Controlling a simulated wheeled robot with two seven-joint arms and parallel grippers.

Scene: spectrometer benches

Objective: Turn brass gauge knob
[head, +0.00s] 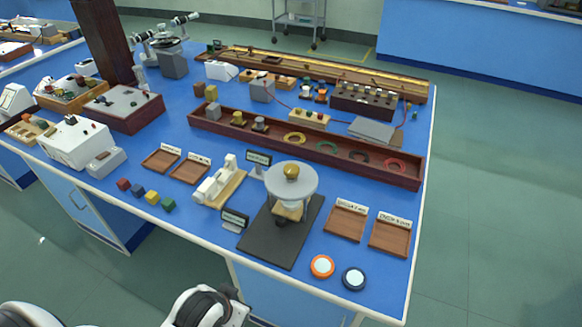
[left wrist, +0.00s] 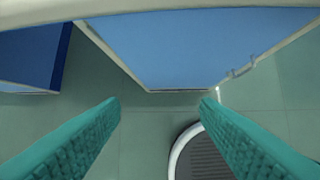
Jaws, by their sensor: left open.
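The brass knob (head: 291,171) sits on top of a round pale grey disc (head: 303,181). The disc stands on a support over a dark mat (head: 267,240) near the front middle of the blue bench. Parts under the disc are partly hidden by it. My left gripper (left wrist: 160,103) shows in the left wrist view with its two teal fingers wide apart and nothing between them. It is over the floor in front of the bench, away from the knob. My right gripper is not in view.
A small label stand (head: 234,220) and a cream device on a wooden base (head: 218,187) stand left of the disc. Wooden trays (head: 346,222) lie right. An orange-rimmed disc (head: 322,266) and a dark-rimmed disc (head: 354,278) lie near the front edge. A long wooden rack (head: 330,158) stands behind.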

